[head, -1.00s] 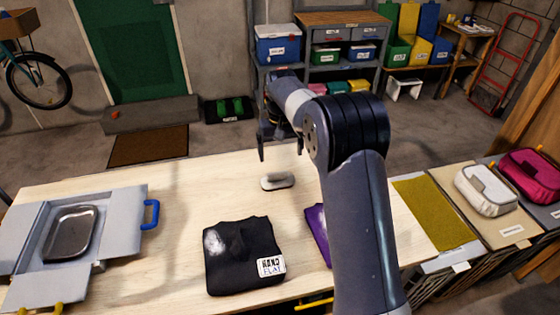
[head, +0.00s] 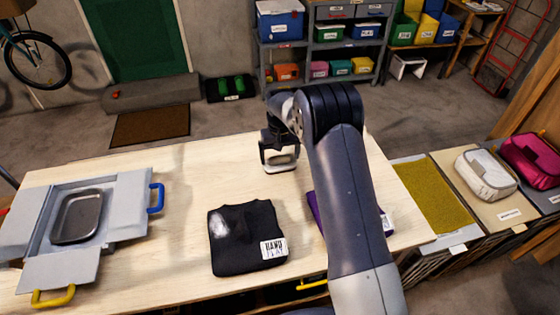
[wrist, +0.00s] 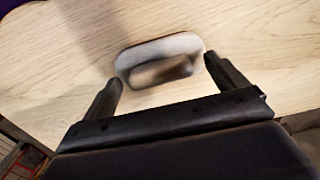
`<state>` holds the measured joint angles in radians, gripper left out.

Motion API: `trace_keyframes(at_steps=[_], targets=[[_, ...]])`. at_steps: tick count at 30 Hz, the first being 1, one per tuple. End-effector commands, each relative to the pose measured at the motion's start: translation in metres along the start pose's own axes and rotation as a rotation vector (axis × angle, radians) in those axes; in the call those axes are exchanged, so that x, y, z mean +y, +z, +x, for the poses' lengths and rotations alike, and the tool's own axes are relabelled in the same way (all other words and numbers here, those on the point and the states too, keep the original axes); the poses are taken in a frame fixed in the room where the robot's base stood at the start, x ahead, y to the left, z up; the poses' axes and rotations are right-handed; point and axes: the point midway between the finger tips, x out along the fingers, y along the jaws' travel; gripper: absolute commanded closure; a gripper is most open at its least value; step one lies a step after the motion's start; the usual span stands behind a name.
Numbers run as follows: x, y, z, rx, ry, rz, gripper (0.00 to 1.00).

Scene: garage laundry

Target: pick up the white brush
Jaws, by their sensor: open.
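The white brush (head: 281,164) lies on the wooden table near its far edge. In the wrist view the brush (wrist: 150,49) is a pale oval with a brown handle piece on top, slightly blurred. My gripper (head: 278,162) is open and right over the brush in the head view, partly covering it. In the wrist view my gripper's two fingertips (wrist: 162,70) are on either side of the brush's near part, with the brush mostly just beyond them. I cannot tell whether the fingers touch it.
A folded black garment (head: 245,238) with a label lies on the table (head: 150,262). A purple cloth (head: 313,207) is partly behind my arm. A grey folding board with a metal tray (head: 78,217) is at the left. Bags on mats stand at the right.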

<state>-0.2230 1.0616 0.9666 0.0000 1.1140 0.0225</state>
Motion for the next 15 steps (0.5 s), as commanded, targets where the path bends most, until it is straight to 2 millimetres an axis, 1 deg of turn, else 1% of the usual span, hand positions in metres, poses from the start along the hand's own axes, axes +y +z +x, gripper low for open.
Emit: trace_keyframes(at_steps=[3, 8, 11, 15], targets=[[0.0003, 0.0001, 0.0052, 0.000, 0.000, 0.000, 0.07], [0.0003, -0.0001, 0.0054, 0.001, 0.000, 0.000, 0.07], [0.0004, -0.0001, 0.0053, 0.001, 0.000, 0.001, 0.14], [0.0004, -0.0001, 0.0051, 0.001, 0.000, 0.001, 0.25]])
